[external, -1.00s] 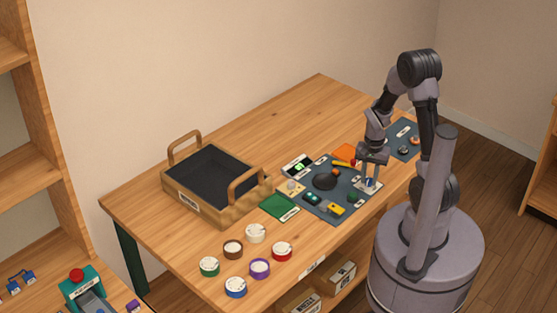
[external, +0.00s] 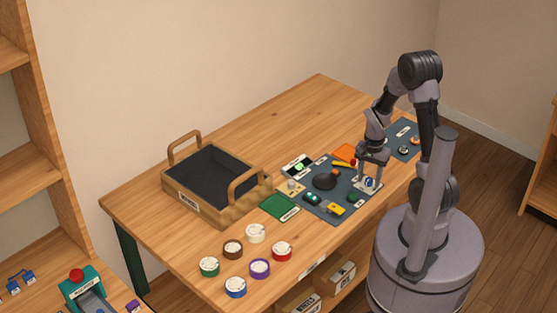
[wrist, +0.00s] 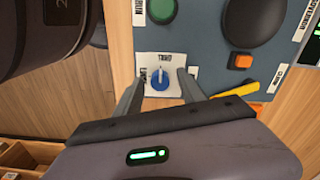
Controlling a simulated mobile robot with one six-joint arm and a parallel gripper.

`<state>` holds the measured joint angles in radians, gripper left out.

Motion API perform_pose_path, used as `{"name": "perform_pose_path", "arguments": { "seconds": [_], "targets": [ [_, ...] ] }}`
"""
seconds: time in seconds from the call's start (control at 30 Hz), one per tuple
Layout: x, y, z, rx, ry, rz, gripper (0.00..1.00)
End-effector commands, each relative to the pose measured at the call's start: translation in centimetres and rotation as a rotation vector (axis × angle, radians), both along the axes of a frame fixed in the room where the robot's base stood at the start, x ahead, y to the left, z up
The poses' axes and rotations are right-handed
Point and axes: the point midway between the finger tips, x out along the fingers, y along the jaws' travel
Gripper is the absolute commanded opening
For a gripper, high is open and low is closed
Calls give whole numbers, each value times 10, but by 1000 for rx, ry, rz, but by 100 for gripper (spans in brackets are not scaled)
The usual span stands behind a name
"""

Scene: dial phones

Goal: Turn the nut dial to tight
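The nut dial (wrist: 160,79) is a blue round knob on a white plate (wrist: 147,66). In the wrist view its white pointer line points up, toward a printed label that seems to read "TIGHT". The dial is small and blue in the external view (external: 369,183). My gripper (wrist: 160,84) is open, with one finger on each side of the dial and a gap to it on both sides. It also shows above the dial in the external view (external: 372,171). Smaller print on the plate is too small to read.
The dial sits at the corner of a dark blue-grey board (external: 340,203) with a green button (wrist: 162,10), a black round part (wrist: 252,20), an orange button (wrist: 241,61) and a yellow piece (wrist: 235,88). A wooden tray (external: 181,203) and several coloured round dials stand left.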

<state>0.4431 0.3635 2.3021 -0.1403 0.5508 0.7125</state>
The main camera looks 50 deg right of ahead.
Motion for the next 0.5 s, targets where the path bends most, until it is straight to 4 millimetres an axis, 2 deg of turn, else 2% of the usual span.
{"name": "perform_pose_path", "arguments": {
  "seconds": [0.3, 0.37, 0.5],
  "targets": [
    [0, 0, 5, -1, -1, 0, 47],
    [0, 0, 16, -1, -1, 0, 47],
    [1, 0, 63, -2, -4, 0, 47]
  ]
}}
